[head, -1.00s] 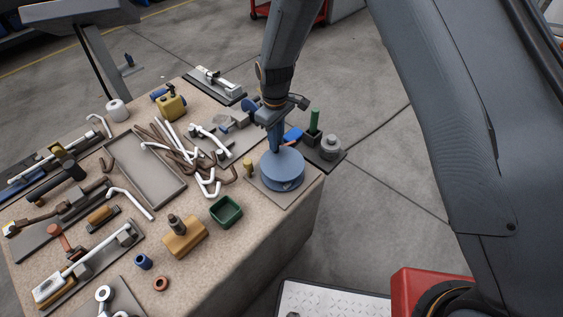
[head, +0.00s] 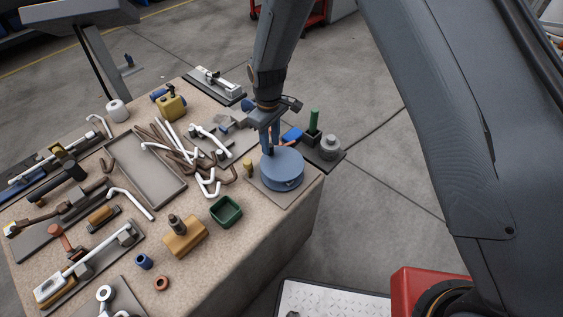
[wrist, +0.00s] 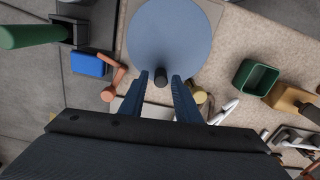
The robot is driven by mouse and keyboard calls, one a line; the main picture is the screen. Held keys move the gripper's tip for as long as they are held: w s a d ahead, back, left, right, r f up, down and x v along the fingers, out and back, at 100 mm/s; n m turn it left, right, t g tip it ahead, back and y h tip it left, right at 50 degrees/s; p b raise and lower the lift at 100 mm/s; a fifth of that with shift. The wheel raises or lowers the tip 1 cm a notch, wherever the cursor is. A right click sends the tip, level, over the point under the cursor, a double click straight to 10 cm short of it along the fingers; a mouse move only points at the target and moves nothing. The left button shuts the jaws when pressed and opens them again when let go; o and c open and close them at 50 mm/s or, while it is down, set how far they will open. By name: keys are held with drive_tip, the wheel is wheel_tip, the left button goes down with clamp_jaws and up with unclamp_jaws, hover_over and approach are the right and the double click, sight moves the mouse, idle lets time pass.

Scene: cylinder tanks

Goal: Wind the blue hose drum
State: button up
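The blue hose drum (head: 284,172) is a round blue disc on a grey plate at the table's near right corner. It fills the upper middle of the wrist view (wrist: 175,35). A short dark knob (wrist: 160,76) stands near its rim. My gripper (head: 268,151) is at the drum's far left edge in the head view. In the wrist view its two blue fingers (wrist: 160,78) stand apart, one on each side of the knob, with a gap on both sides. The fingers hide the knob in the head view.
A blue block (wrist: 88,63) and an orange lever (wrist: 113,82) lie left of the drum in the wrist view. A yellow knob (head: 248,167) stands beside the drum. A green box (head: 226,210) and a green post (head: 314,121) are nearby. Bent rods crowd the table to the left.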

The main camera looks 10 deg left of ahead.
drive_tip(key=shift+r+p, duration=1.4)
drive_tip(key=shift+r, duration=1.1)
drive_tip(key=shift+d+r, duration=0.15)
drive_tip(key=shift+d, duration=0.05)
drive_tip(key=s+d+r+m, duration=0.25)
drive_tip(key=d+r, duration=0.35)
drive_tip(key=d, duration=0.4)
drive_tip(key=s+d+r+m, duration=0.1)
drive_tip(key=d+r+m, duration=0.4)
drive_tip(key=d, duration=0.5)
drive_tip(key=s+d+r+m, duration=0.2)
drive_tip(key=s+d+r, duration=0.1)
drive_tip(key=s+d, duration=0.4)
drive_tip(key=s+d+r+m+t, duration=0.1)
drive_tip(key=s+d+r+m, duration=0.2)
drive_tip(key=s+d, duration=0.3)
drive_tip(key=shift+s+d, duration=0.35)
drive_tip(key=shift+d, duration=0.6)
